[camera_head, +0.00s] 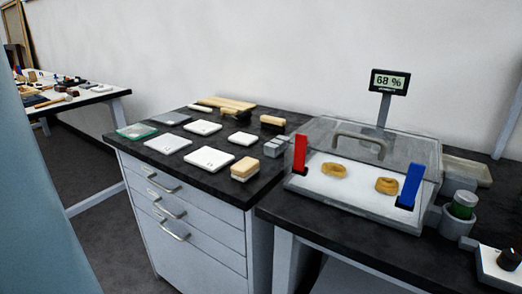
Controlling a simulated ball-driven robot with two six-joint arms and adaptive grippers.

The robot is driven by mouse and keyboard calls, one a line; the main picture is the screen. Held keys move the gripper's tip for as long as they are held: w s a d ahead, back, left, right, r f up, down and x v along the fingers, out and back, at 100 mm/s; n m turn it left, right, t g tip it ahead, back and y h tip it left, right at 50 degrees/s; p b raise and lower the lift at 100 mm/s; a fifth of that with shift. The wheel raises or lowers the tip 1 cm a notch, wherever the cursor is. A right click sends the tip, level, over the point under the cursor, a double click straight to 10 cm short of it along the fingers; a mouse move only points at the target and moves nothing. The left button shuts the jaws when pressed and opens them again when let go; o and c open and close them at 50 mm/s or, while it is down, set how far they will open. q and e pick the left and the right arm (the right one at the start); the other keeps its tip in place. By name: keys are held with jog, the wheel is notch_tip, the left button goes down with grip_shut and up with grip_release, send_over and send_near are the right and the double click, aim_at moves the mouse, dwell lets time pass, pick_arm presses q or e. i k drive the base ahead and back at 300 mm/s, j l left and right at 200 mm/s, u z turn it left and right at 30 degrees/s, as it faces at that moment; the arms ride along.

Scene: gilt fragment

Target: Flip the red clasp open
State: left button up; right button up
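The red clasp (300,154) stands upright at the front left corner of a clear-lidded box (340,205) on the dark bench at right. A blue clasp (411,185) stands, slightly tilted, at the box's front right corner. The transparent lid (395,147) with a grey handle (358,143) is down over the box. Two tan ring-shaped pieces lie inside, one at left (334,170) and one at right (387,186). Neither of my grippers is in view.
A display reading 68 % (390,82) stands behind the box. A green-topped jar (464,205) sits in a grey holder to its right. A drawer cabinet (185,225) at left carries several white tiles, a brush (273,123) and blocks (245,168). Another table (70,102) stands far left.

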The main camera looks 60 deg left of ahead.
aim_at(301, 141)
jog(key=u, duration=1.45)
